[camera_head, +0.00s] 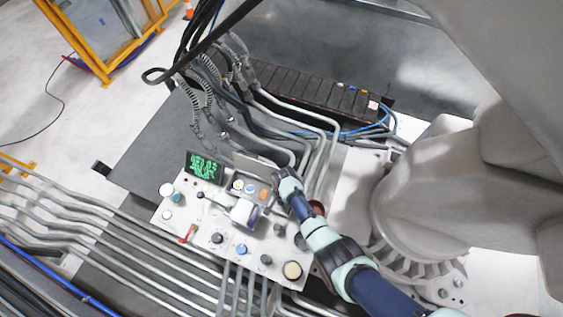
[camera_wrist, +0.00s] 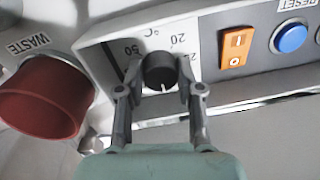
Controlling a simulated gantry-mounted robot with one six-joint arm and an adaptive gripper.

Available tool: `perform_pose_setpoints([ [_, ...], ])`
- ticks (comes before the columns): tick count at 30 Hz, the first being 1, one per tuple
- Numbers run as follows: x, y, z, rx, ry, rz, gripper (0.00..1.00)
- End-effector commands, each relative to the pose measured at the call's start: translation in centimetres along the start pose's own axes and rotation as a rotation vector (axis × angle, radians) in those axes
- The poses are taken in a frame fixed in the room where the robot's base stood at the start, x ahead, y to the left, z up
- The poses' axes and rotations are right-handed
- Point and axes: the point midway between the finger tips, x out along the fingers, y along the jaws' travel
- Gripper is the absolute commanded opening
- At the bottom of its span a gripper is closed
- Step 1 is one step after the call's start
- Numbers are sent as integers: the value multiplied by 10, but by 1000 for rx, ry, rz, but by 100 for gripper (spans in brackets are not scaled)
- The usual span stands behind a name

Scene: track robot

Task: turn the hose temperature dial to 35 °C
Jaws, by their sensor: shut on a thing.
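The temperature dial (camera_wrist: 160,68) is a black round knob on a pale panel in the wrist view. Its white mark points toward the bottom of the picture. Of the printed scale (camera_wrist: 178,38), "50", "°C", "20" and part of another number show; the rest is hidden by the knob and fingers. My gripper (camera_wrist: 160,80) is shut on the dial, one finger on each side. In the head view my gripper (camera_head: 285,180) reaches the back right of the control console (camera_head: 178,212); the dial cannot be made out there.
A red round knob (camera_wrist: 45,97) labelled WASTE stands close left of my gripper in the wrist view. An orange rocker switch (camera_wrist: 236,48) and a blue RESET button (camera_wrist: 291,38) sit to the right. In the head view, grey pipes (camera_head: 318,120) run behind the console.

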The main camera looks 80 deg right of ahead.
Motion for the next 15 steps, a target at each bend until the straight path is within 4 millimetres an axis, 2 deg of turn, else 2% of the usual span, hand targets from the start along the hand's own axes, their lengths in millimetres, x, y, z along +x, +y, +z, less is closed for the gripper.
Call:
perform_pose_setpoints([
  [1,0,0,0,0,0,0,39],
  [5,0,0,0,0,0,0,61],
  [15,-2,0,0,-1,0,0,61],
])
